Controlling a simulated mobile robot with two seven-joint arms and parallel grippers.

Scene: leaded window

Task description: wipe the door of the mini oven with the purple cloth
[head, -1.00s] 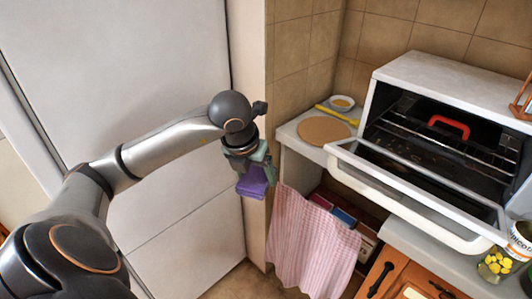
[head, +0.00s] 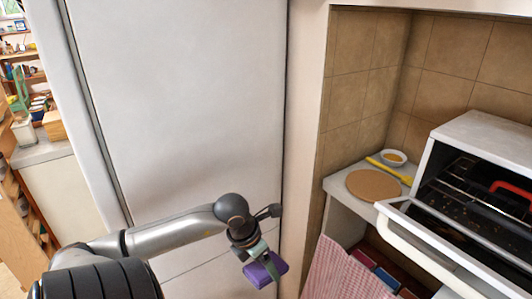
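The purple cloth (head: 265,270) is a folded pad held in my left gripper (head: 256,256), which is shut on it. It hangs in front of the white panel, left of the counter and clear of the oven. The mini oven (head: 480,150) stands at the right, partly out of view. Its door (head: 425,252) is folded down open, with a white frame, a glass pane and a white handle bar. The oven's inside shows a wire rack and a red-handled item (head: 512,188). My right gripper is not in view.
A pink striped towel (head: 345,274) hangs below. A tall white panel (head: 180,110) fills the left.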

